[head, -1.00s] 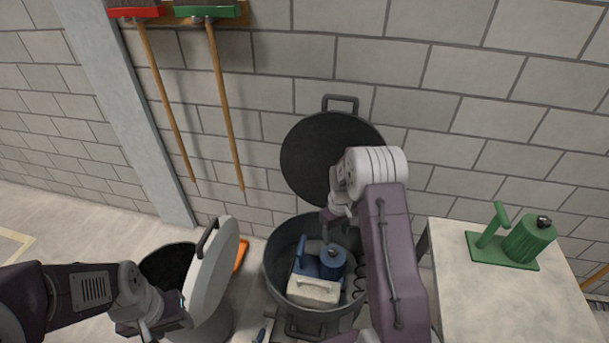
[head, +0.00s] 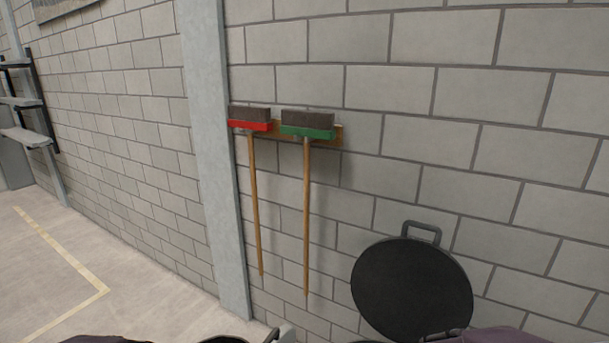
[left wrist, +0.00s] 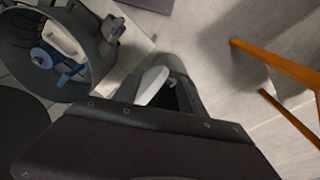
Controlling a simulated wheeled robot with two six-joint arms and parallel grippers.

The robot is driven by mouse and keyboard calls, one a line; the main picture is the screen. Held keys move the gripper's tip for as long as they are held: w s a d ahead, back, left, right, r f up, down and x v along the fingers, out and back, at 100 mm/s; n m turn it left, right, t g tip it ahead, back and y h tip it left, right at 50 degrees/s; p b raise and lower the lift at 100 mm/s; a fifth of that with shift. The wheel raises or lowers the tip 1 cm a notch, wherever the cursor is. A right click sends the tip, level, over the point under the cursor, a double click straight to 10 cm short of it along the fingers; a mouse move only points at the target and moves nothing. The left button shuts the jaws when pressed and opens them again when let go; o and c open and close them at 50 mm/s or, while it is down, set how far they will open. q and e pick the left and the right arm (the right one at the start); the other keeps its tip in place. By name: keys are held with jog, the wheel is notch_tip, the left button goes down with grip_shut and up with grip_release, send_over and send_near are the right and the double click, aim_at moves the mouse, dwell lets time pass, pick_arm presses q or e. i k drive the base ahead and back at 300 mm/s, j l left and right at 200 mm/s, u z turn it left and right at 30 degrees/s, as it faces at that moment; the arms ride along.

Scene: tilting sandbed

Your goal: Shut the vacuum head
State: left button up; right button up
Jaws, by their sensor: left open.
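A round black lid (head: 412,290) stands open against the wall in the head view. Its grey drum (left wrist: 88,22) shows in the left wrist view with blue and white items inside.
A red broom (head: 249,122) and a green broom (head: 308,128) hang on the block wall. Grey shelves (head: 25,120) stand at far left. Orange bars (left wrist: 275,65) cross the floor area at right in the left wrist view. Floor at left is clear.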

aim_at(409, 288)
jog(key=z, duration=0.45)
jog(key=i+z, duration=0.15)
jog(key=z, duration=0.8)
jog(key=i+z, duration=0.15)
jog(key=z, duration=0.8)
jog(key=j, duration=0.05)
